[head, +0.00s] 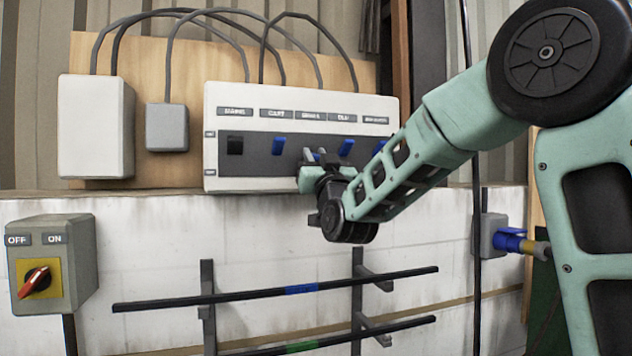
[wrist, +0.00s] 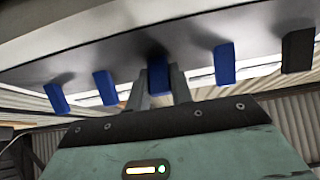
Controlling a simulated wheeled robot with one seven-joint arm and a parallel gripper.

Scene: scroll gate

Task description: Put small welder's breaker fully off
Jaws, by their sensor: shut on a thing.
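The breaker panel (head: 300,184) is a white box with a dark grey face and a row of levers under small labels, too blurred for me to read surely. A black lever (head: 235,146) is at the left, with blue levers to its right. My gripper (head: 313,157) is at the middle lever and partly hides it. In the wrist view my gripper (wrist: 160,88) is shut on the middle blue lever (wrist: 158,74), one finger on each side. The wrist view shows the row reversed, with the black lever (wrist: 298,50) at the right. The held lever's exact position is hard to tell.
A red rotary switch (head: 35,281) marked OFF and ON is lower left. Rods (head: 275,293) on brackets stand out from the wall below.

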